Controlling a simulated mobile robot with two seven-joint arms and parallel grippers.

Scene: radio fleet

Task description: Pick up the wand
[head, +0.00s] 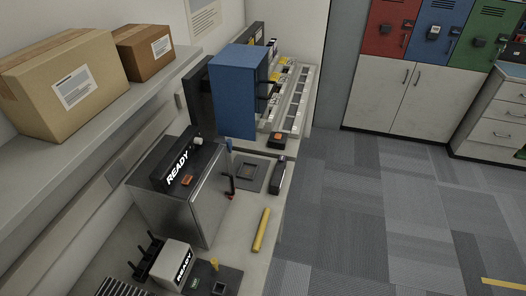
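A yellow bar-shaped thing (261,230) lies near the front edge of the counter; it may be the wand, but I cannot tell for sure. A thin dark upright piece with a red part (231,188) stands on the counter behind it, beside the steel box. Neither of my grippers is in view.
A steel box (205,205) with a black READY sign stands on the counter (240,212), with a smaller READY unit (175,265) in front. A blue cabinet (234,92) is farther back. Cardboard boxes (62,80) sit on the shelf at left. The carpet floor (370,220) at right is clear.

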